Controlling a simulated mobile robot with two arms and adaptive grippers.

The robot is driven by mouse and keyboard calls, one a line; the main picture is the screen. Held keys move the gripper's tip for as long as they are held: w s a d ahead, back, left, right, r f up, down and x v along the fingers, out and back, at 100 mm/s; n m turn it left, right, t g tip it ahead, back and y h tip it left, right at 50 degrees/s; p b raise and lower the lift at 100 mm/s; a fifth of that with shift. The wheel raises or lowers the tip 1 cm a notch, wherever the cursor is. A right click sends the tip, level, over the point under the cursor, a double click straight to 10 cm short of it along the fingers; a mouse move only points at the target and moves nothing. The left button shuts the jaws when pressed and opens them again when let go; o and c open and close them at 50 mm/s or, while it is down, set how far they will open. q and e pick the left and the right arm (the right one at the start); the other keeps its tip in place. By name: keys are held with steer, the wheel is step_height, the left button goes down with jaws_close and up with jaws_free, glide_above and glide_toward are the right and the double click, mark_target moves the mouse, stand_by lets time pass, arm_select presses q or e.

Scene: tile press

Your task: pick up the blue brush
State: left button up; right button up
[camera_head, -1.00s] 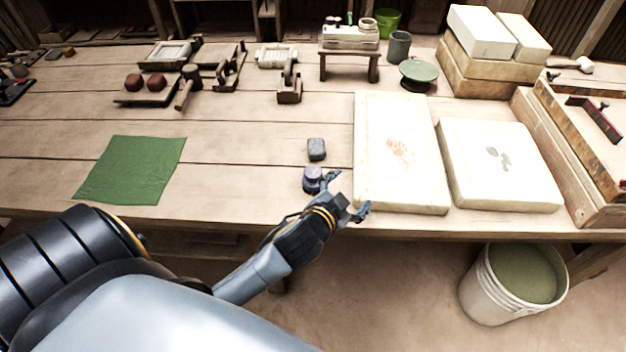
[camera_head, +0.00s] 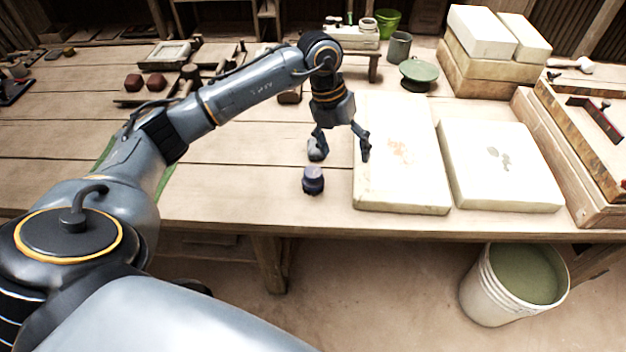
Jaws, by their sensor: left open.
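A small, round, dark blue object with a knob-like top (camera_head: 313,180), which looks like the blue brush, stands on the wooden bench left of a white slab. My left gripper (camera_head: 342,154) points down with its fingers spread, open and empty. It is above and behind the blue object, apart from it. My right gripper is not in view.
Two white slabs (camera_head: 425,185) (camera_head: 500,165) lie right of the gripper. A low wooden stand (camera_head: 372,66) and a green dish (camera_head: 418,72) are behind. A bucket (camera_head: 490,295) stands on the floor at the right. The bench left of the blue object is clear.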

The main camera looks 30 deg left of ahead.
arm_select(q)
steer(key=a+r+n+y, duration=0.1)
steer(key=a+r+y, duration=0.15)
steer(key=a, duration=0.55)
glide_above(313, 171)
steer(key=shift+g+y, duration=0.3)
steer(key=shift+y, duration=0.05)
steer(key=f, duration=0.8)
steer(key=shift+w+a, duration=0.1)
steer(key=shift+a, duration=0.2)
steer(key=shift+d+f+p, duration=0.15)
steer(key=shift+f+p, duration=0.25)
steer(key=shift+f, duration=1.15)
steer(key=shift+d+f+p, duration=0.15)
steer(key=shift+f+p, duration=0.2)
steer(key=shift+f, duration=1.2)
steer(key=shift+c, duration=0.2)
steer(key=c, duration=1.2)
steer(key=shift+c, duration=0.2)
steer(key=shift+r, duration=0.1)
